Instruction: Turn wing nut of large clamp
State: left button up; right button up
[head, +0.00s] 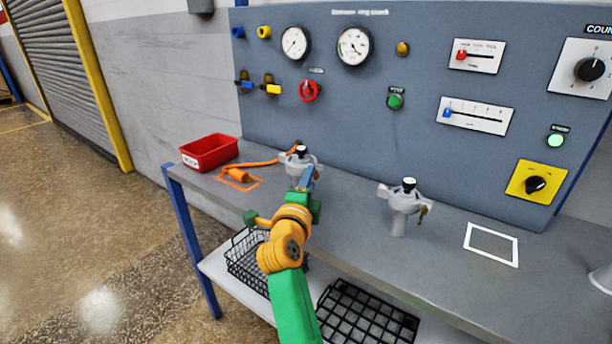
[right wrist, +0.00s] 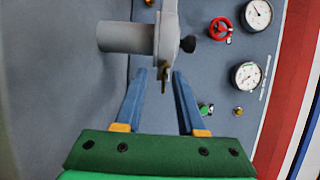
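A grey clamp (head: 299,161) with a black-topped knob stands on the bench at the back left, partly behind my right gripper (head: 306,176). A second grey clamp (head: 399,205) with a black top and a brass piece on its right side stands further right. I cannot tell by size which is the large one. In the right wrist view, the blue fingers of my right gripper (right wrist: 160,76) are apart, with the clamp (right wrist: 165,30) just ahead. Its small brass wing nut (right wrist: 163,80) shows between the fingertips, and neither finger visibly touches it. My left gripper is not in view.
A grey panel (head: 345,100) with gauges and knobs rises behind. A white outlined square (head: 491,243) is bare. Black wire baskets (head: 366,315) sit below.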

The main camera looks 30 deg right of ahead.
jog(key=shift+w+d, duration=0.2)
jog(key=shift+w, duration=0.1)
jog(key=shift+s+a+r, duration=0.2)
jog(key=shift+s+r, duration=0.05)
jog(key=shift+s, duration=0.1)
jog(key=shift+s+a+r, duration=0.1)
jog(key=shift+s+r, duration=0.05)
jog(key=shift+s, duration=0.05)
jog(key=shift+c, duration=1.1)
grip_shut()
jog(key=shift+w, duration=0.1)
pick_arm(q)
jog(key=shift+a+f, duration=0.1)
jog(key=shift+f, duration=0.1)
pick_arm(e)
jog(key=shift+f, duration=0.2)
